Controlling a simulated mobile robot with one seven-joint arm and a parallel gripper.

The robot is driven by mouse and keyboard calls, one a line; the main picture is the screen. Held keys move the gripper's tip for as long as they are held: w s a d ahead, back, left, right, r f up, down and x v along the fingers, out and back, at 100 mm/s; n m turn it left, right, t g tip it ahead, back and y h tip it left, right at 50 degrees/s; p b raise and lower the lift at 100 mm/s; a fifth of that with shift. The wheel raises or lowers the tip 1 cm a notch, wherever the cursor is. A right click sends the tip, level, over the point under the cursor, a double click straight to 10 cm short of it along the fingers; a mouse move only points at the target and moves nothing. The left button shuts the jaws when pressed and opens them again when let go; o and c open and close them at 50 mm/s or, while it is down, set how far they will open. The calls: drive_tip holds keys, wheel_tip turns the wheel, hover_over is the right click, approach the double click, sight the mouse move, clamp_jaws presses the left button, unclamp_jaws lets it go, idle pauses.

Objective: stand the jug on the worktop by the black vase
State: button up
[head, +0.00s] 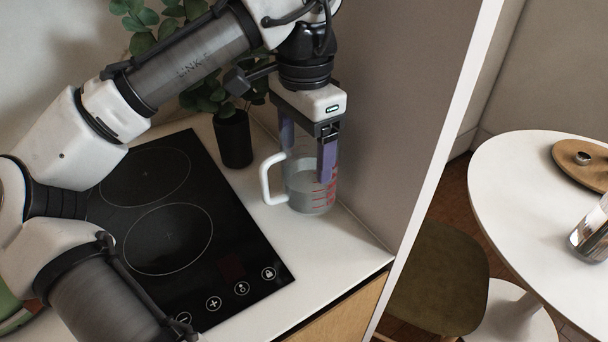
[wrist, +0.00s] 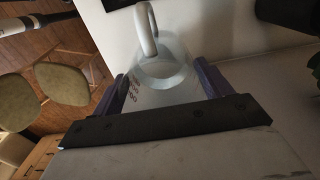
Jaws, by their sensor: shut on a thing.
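The jug (head: 309,189) is clear with red markings and a white handle on its left. It is upright at the right end of the worktop (head: 345,247), right of and nearer than the black vase (head: 233,139), which holds a leafy plant. My gripper (head: 309,150) points down from above, with its purple-grey fingers on either side of the jug, shut on it. In the wrist view the jug (wrist: 167,78) sits between both fingers, its handle toward the top. I cannot tell whether its base touches the worktop.
A black hob (head: 170,235) fills the worktop left of the jug. A wall panel (head: 385,120) rises close on the right. Beyond it stand a green chair (head: 440,275) and a white round table (head: 510,200) with a wooden tray (head: 590,173) and a glass (head: 592,235).

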drive_tip(key=shift+f, duration=2.65)
drive_tip(key=shift+f, duration=0.1)
drive_tip(key=o, duration=1.6)
wheel_tip(320, 180, up, 12)
